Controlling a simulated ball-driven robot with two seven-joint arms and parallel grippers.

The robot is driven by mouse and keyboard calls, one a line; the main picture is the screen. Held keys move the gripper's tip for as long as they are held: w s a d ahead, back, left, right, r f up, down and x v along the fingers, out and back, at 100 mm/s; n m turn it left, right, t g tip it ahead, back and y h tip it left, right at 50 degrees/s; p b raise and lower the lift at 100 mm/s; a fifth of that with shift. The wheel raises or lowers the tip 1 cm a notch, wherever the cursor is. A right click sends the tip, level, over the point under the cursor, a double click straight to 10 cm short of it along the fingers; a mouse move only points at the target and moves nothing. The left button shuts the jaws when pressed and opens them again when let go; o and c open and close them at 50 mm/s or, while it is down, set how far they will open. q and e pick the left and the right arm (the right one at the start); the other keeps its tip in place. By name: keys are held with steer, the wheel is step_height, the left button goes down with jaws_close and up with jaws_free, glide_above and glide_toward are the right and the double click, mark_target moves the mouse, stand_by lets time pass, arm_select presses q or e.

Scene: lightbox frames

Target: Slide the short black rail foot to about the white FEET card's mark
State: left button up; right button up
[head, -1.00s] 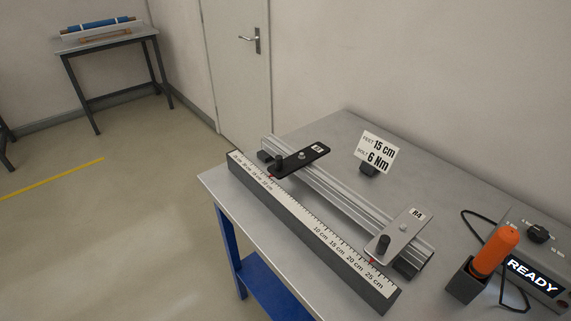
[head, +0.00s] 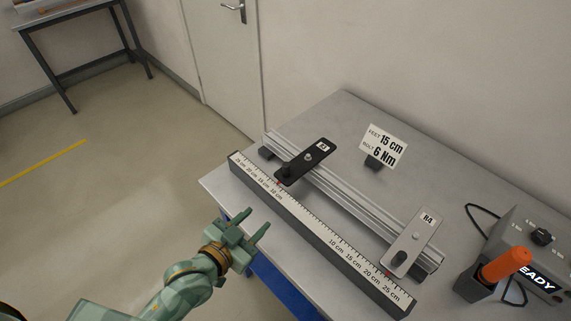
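The short black rail foot (head: 306,160) sits across the far left part of the aluminium rail (head: 355,196), with a black knob at its near end. Its red pointer is by the left part of the ruler (head: 318,233), near the 10 cm label. The white FEET card (head: 383,145) stands behind the rail and reads FEET 15 cm, BOLT 6 Nm. A silver foot (head: 411,242) marked R4 sits at the rail's right end, its red pointer between 20 and 25 cm. My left gripper (head: 254,228) is open and empty, in front of the ruler, apart from the foot. My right gripper is out of view.
An orange tool (head: 503,264) stands in a dark holder at the right, beside a grey box (head: 535,245) with a knob and a lit display. A black cable loops behind them. The rail between the two feet is clear. The table's front edge is near my gripper.

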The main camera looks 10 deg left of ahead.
mark_target(284, 170)
arm_select(q)
steer(key=w+d+n+t, duration=0.1)
steer(key=w, duration=0.4)
steer(key=w+d+t+b, duration=0.1)
steer(key=w, duration=0.5)
steer(key=w+d+n+t+b, duration=0.1)
steer(key=w+d, duration=0.1)
steer(key=w, duration=0.3)
steer(key=shift+w+r+n+h, duration=0.3)
steer(key=shift+r+h, duration=0.1)
steer(key=shift+w+d, duration=0.15)
steer(key=shift+w, duration=0.2)
steer(key=shift+r, duration=0.1)
